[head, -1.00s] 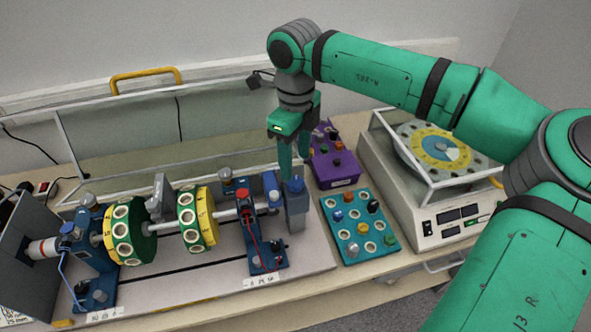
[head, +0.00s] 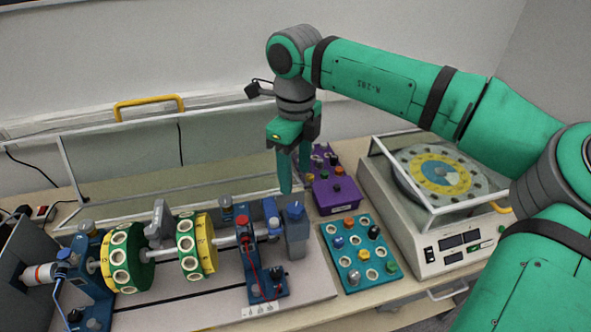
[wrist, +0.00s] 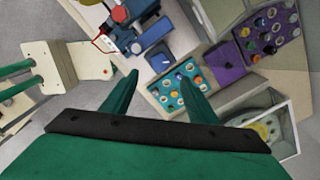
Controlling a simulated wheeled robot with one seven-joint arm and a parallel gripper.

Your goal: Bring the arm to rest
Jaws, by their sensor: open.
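My green arm reaches in from the right in the head view and bends down at the wrist. My gripper (head: 293,180) points down with its fingers above the right end of the rig, close to the blue-capped grey post (head: 297,222). I cannot tell whether a fingertip touches the post. In the wrist view my gripper (wrist: 160,85) shows its two green fingers spread apart with nothing between them. The teal tray (wrist: 180,88) with coloured knobs lies beyond the fingers there.
The shaft rig with yellow-green discs (head: 197,246) stands at the left. A purple box (head: 335,193) is right of my gripper, the teal tray (head: 348,279) in front of it, and the balancing machine (head: 415,225) further right. A raised clear cover (head: 130,165) stands behind the rig.

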